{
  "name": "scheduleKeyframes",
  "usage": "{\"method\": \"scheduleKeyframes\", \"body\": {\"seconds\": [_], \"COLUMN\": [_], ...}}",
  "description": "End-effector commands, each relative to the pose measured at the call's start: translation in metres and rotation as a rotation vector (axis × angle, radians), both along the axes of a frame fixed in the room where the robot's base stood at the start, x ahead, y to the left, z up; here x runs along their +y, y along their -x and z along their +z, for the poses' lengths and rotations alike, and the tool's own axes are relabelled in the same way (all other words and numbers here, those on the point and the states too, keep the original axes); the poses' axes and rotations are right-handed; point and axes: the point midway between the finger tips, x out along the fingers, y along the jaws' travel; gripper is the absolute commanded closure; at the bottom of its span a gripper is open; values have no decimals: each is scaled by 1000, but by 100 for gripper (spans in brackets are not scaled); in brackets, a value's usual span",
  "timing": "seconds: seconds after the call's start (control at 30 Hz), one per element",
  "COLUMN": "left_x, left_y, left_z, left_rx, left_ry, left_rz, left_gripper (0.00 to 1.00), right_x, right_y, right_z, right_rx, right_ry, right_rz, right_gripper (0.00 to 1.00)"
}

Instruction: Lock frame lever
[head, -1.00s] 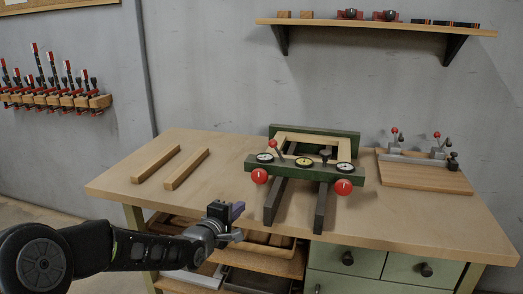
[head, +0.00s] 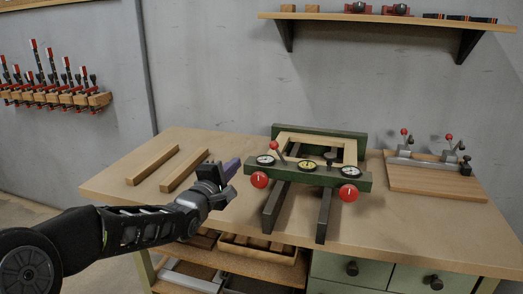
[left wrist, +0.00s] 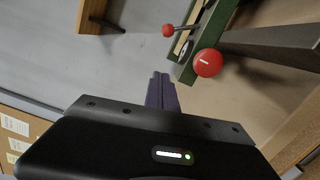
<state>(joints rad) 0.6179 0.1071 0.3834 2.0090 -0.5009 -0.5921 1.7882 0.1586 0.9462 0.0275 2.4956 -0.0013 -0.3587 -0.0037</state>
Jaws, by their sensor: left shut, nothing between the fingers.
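The green press (head: 320,174) stands on the workbench and holds a pale wooden frame (head: 345,153). A thin lever with a small red ball knob (head: 273,146) rises at its left end; the knob also shows in the left wrist view (left wrist: 168,30). Below are two large red knobs, the left one (head: 259,180) and the right one (head: 349,193). The left large knob is also in the left wrist view (left wrist: 208,62). My left gripper (head: 230,170) is shut and empty, in front of and left of the press, apart from it. My right gripper is not in view.
Two wooden strips (head: 165,165) lie on the left of the bench (head: 120,181). A board with toggle clamps (head: 435,180) lies at the right. Two dark rails (head: 324,215) stick out from the press. A shelf (head: 390,20) hangs above.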

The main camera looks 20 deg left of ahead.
Motion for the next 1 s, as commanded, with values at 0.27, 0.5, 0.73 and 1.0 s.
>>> {"method": "scheduleKeyframes", "body": {"seconds": [0.27,0.5,0.73,1.0], "left_x": [-2,-4,-31,-42], "left_y": [-37,-86,-101,-104], "left_z": [1,3,8,9], "left_rx": [0,0,0,0], "left_ry": [3,4,2,0], "left_rz": [-2,-2,-4,-1], "left_gripper": [100,100,100,100], "right_x": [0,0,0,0], "right_y": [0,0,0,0], "right_z": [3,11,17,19], "right_rx": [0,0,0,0], "right_ry": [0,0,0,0], "right_rz": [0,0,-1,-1], "right_gripper": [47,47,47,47]}}
